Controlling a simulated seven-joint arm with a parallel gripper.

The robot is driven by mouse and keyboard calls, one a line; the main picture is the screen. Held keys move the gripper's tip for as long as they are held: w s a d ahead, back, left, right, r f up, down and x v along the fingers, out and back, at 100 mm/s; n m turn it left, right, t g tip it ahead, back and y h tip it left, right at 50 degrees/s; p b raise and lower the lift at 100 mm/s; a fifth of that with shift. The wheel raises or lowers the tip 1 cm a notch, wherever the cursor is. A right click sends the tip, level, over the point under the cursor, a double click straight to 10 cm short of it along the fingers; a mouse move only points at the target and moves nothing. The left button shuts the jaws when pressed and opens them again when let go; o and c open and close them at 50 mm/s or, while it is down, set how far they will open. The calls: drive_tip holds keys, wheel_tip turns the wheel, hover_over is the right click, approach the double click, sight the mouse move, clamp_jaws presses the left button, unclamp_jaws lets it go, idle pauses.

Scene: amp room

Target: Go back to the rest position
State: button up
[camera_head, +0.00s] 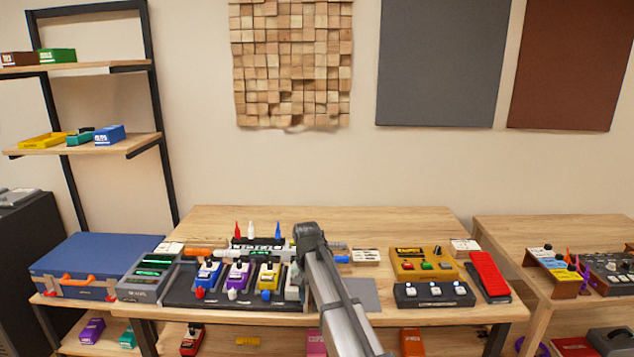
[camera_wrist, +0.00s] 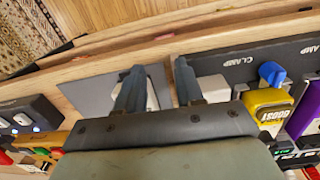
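In the wrist view my gripper (camera_wrist: 156,66) has its two dark fingers apart, with table wood and part of a grey flat panel showing between them. No object is clasped. In the head view my arm (camera_head: 335,295) reaches up from the bottom over the middle of the table (camera_head: 400,217), and the fingers are hidden there. A white pedal (camera_wrist: 213,88) lies just right of the right finger in the wrist view. The yellow BOOST pedal (camera_wrist: 268,103) is farther right on the dark pedalboard (camera_wrist: 240,68). My gripper's height above them is unclear.
Blue (camera_head: 207,272), purple (camera_head: 238,274) and yellow (camera_head: 269,277) pedals stand left of my arm. A gold unit (camera_head: 422,264), a black switch box (camera_head: 433,294) and a red pedal (camera_head: 487,274) are right. A blue case (camera_head: 92,262) sits far left. The table's back strip is clear.

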drive_tip(key=s+d+f, duration=0.8)
drive_tip(key=d+f, duration=0.3)
drive_tip(key=s+d+f+g, duration=0.2)
drive_tip(key=s+d+f, duration=0.1)
drive_tip(key=s+f, duration=0.5)
drive_tip(key=s+d+f+g, duration=0.15)
drive_tip(key=s+f, duration=0.35)
drive_tip(key=f, duration=0.6)
drive_tip(key=s+d+f+g, duration=0.1)
drive_tip(key=s+f, duration=0.4)
drive_tip(key=s, duration=0.5)
drive_tip(key=s+d+f+g, duration=0.1)
drive_tip(key=s+f, duration=0.4)
drive_tip(key=s, duration=0.5)
drive_tip(key=s+d+f+g, duration=0.1)
drive_tip(key=s+d+f, duration=0.2)
drive_tip(key=s, duration=0.7)
wheel_tip(320, 180, down, 2)
drive_tip(key=shift+n, duration=0.3)
